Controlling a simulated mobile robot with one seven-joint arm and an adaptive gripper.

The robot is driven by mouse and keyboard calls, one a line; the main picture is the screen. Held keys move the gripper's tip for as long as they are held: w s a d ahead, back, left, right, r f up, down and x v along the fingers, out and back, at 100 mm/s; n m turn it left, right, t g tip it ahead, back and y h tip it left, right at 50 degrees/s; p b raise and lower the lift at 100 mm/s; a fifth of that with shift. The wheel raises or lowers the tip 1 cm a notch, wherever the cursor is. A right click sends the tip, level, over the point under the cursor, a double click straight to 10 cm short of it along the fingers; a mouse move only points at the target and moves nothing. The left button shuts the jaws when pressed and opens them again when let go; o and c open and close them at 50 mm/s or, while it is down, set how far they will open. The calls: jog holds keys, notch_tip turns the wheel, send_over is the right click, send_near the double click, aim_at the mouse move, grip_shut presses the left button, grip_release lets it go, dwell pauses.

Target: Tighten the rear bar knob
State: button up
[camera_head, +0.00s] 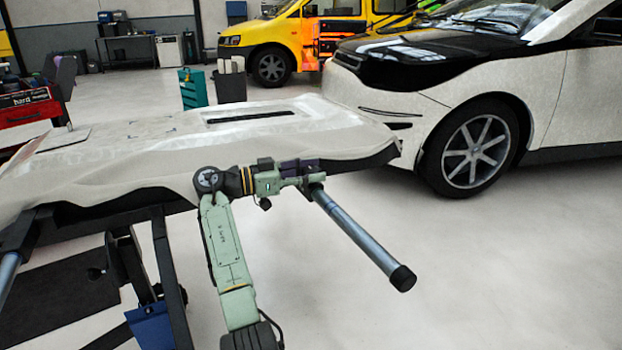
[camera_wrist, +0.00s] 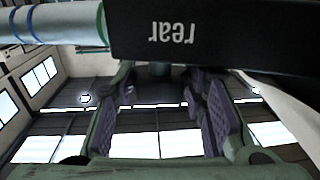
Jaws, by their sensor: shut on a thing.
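The rear bar is a grey tube (camera_head: 352,236) with a black end cap, sticking out from the table's edge towards the front right in the head view. In the wrist view, a black block (camera_wrist: 215,35) carries the word "rear" upside down, and the bar (camera_wrist: 50,22) with blue bands and a green ring enters it from the left. A small grey knob (camera_wrist: 160,69) shows under the block, between the purple finger pads. My gripper (camera_head: 309,168) is at the bar's table end, and its fingers (camera_wrist: 160,88) are shut on the knob. The head view hides the knob.
A table (camera_head: 150,140) with a pale draped panel stands along my arm. A white and black car (camera_head: 480,110) is at the right, and a yellow van (camera_head: 280,45) behind. A teal cabinet (camera_head: 193,88) and dark bin (camera_head: 230,86) stand beyond the table. The floor at front right is clear.

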aim_at(312, 170)
jog(key=shift+f+m+g, duration=0.1)
jog(key=shift+m+g, duration=0.5)
jog(key=shift+g, duration=0.5)
jog(key=shift+d+f+m+g+h, duration=0.1)
jog(key=shift+m+g+h, duration=0.2)
jog(key=shift+m+g, duration=0.15)
jog(key=o, duration=1.2)
notch_tip(312, 170, up, 10)
jog(key=shift+r, duration=0.1)
